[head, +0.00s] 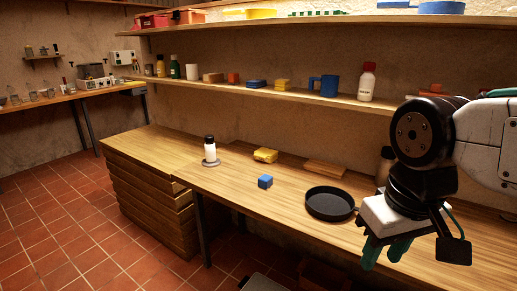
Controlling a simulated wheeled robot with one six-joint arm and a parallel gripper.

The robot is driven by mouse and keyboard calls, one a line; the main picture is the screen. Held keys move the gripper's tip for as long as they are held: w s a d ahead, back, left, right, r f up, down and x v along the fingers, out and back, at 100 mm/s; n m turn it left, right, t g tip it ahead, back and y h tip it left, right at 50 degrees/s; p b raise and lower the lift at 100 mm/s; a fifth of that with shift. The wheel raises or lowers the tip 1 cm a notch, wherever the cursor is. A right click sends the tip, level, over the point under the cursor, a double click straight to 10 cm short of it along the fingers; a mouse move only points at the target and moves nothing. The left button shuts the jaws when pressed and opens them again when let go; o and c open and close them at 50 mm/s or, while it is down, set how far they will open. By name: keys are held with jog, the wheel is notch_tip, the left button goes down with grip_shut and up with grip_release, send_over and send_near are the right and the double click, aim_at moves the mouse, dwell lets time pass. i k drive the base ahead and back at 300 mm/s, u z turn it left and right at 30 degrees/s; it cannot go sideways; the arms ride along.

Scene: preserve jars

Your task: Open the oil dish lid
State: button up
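I cannot pick out for certain an oil dish or its lid. A round, shallow black pan-like dish (330,204) with a raised rim lies on the wooden bench, and no separate lid shows on it. My arm covers part of the bench's right side.
On the bench (235,178) are a blue block (265,182), a yellow block (265,155) and a wooden board (325,169). A bottle (385,164) stands partly hidden behind my arm. Shelves with a blue mug (328,86) and bottles run above. The bench's front left is clear.

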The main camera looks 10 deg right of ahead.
aim_at(263, 153)
jog(key=z, duration=0.05)
jog(key=i, duration=0.1)
jog(key=z, duration=0.05)
jog(key=k, duration=0.4)
jog(key=u, duration=0.8)
jog(key=i, duration=1.4)
jog(key=z, duration=0.55)
